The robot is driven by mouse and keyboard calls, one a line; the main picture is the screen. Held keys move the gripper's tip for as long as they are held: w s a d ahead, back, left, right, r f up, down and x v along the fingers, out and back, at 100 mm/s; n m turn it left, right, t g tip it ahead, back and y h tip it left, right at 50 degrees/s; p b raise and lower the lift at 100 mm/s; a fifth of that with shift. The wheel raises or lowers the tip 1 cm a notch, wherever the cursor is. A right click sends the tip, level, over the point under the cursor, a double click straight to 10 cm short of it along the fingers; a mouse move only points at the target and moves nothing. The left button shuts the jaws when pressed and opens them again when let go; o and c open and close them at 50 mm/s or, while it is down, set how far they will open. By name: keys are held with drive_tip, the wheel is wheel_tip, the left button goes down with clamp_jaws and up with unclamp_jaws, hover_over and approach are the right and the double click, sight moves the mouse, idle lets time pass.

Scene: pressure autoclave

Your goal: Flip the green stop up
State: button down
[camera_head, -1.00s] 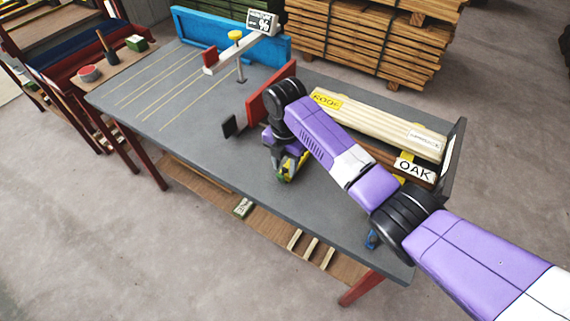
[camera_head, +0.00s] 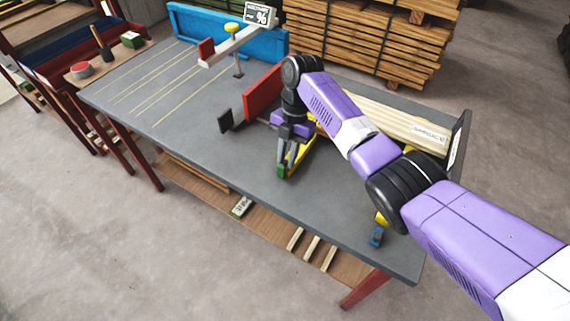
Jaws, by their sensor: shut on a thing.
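The green stop (camera_head: 282,171) is a small green block at the end of a yellow arm (camera_head: 302,153), near the front edge of the grey bench top, in the middle of the head view. My gripper (camera_head: 284,163) points down with its grey fingers shut on the green stop. The fingers hide part of the stop and of the yellow arm. Whether the stop touches the bench top is hard to tell at this size.
A blue block (camera_head: 376,237) with a yellow part sits near the right front edge. A red plate (camera_head: 262,96) and a black pad (camera_head: 224,121) stand left of my gripper. Pale boards (camera_head: 400,122) lie behind my arm. The bench top (camera_head: 170,115) is clear at left.

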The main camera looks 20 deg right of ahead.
drive_tip(key=shift+w+d, duration=0.1)
drive_tip(key=shift+d, duration=0.05)
drive_tip(key=c, duration=1.3)
unclamp_jaws()
drive_tip(key=shift+b+v, duration=0.7)
drive_tip(key=shift+v, duration=3.2)
drive_tip(key=shift+w+d+f, duration=0.1)
drive_tip(key=shift+d, duration=0.05)
